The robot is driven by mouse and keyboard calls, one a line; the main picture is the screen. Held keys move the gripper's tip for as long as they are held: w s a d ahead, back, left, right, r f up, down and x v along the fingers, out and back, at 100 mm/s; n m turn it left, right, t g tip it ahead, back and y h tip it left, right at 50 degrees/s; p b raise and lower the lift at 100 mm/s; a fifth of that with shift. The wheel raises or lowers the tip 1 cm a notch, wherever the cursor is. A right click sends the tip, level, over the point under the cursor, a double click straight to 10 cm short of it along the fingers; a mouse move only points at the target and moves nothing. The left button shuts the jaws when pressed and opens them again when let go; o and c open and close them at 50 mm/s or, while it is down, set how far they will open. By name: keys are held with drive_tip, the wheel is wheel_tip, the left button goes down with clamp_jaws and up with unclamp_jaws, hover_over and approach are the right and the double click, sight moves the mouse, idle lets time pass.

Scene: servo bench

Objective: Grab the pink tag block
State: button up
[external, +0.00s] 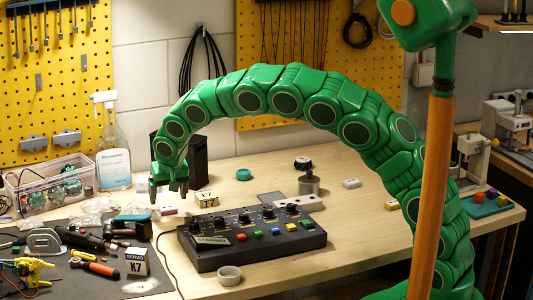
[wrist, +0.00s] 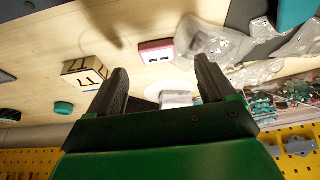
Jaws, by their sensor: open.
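The pink tag block (wrist: 155,51) lies on the wooden bench top in the wrist view. It is a small pink piece with a white face bearing dark marks. It lies just beyond my gripper (wrist: 160,66), between the lines of the two fingers and apart from them. In the external view my gripper (external: 169,196) hangs at the end of the green arm, fingers down, above the bench. A small pinkish block (external: 168,211), likely the same one, shows just below it. The fingers are spread, with nothing held between them.
A cream block with black marks (wrist: 86,72) lies left of the fingers in the wrist view. Clear plastic bags (wrist: 212,43) lie close right of the pink block. A black control box (external: 250,238) stands in front. The bench's back middle is fairly clear.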

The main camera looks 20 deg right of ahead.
sight(168, 208)
drive_tip(key=shift+x, duration=2.3)
drive_tip(key=shift+d, duration=0.15)
drive_tip(key=c, duration=1.1)
